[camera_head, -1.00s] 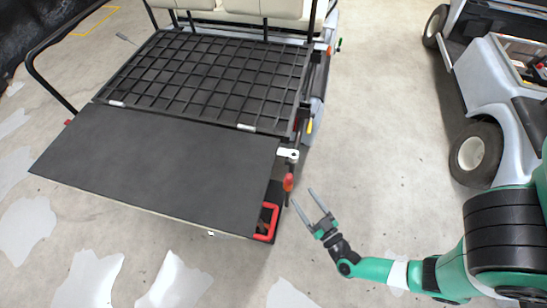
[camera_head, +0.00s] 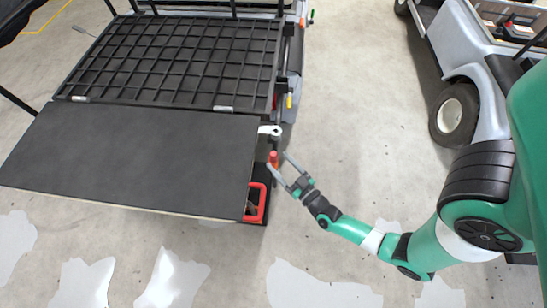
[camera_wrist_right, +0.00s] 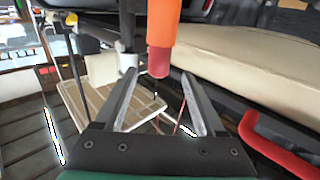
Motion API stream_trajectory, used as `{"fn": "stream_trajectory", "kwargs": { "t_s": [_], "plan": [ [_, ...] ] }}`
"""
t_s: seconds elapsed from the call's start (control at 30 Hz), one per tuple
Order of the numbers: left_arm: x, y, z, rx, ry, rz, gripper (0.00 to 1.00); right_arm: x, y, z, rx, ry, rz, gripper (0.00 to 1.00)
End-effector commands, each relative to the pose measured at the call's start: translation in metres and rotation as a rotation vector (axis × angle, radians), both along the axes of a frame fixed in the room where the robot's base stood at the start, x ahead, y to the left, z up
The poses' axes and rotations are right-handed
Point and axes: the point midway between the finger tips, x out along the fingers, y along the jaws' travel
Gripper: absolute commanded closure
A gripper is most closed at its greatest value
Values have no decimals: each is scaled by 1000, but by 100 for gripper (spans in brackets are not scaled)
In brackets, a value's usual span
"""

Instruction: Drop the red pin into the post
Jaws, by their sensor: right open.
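The red pin (camera_head: 273,158), orange and red, stands at the right edge of the cart's dark platform, just below a white bracket (camera_head: 269,130). In the right wrist view the pin (camera_wrist_right: 160,35) hangs from the top of the picture, its red end just beyond the fingertips. My right gripper (camera_head: 278,161) is open, with its fingers pointing at the pin. The jaws (camera_wrist_right: 158,75) are empty, and I cannot tell whether they touch the pin. A grey post (camera_wrist_right: 127,45) shows left of the pin; I cannot tell if it is the task's post. My left gripper is out of view.
A red handle loop (camera_head: 257,203) sits at the platform's corner, close below the pin; it also shows at the right of the wrist view (camera_wrist_right: 275,145). A flat dark panel (camera_head: 130,155) lies left. Another cart (camera_head: 480,90) stands right, with clear floor between.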

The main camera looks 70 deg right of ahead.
Motion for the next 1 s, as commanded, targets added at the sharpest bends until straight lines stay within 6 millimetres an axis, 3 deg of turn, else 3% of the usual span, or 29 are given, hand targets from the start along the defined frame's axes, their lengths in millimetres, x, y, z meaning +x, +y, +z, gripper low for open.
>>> {"fn": "stream_trajectory", "kwargs": {
  "t_s": [0.1,0.23,0.5,0.9,1.0],
  "plan": [
    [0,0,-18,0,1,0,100,17,-15,-5,-2,-5,-6,28],
    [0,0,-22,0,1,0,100,32,-24,-3,-2,-3,-2,28],
    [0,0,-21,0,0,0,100,35,-26,-1,-1,-1,-1,30],
    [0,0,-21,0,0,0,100,35,-26,-1,-1,-1,-1,100],
    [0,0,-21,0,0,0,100,35,-26,-1,-1,-1,-1,100]
  ]
}}
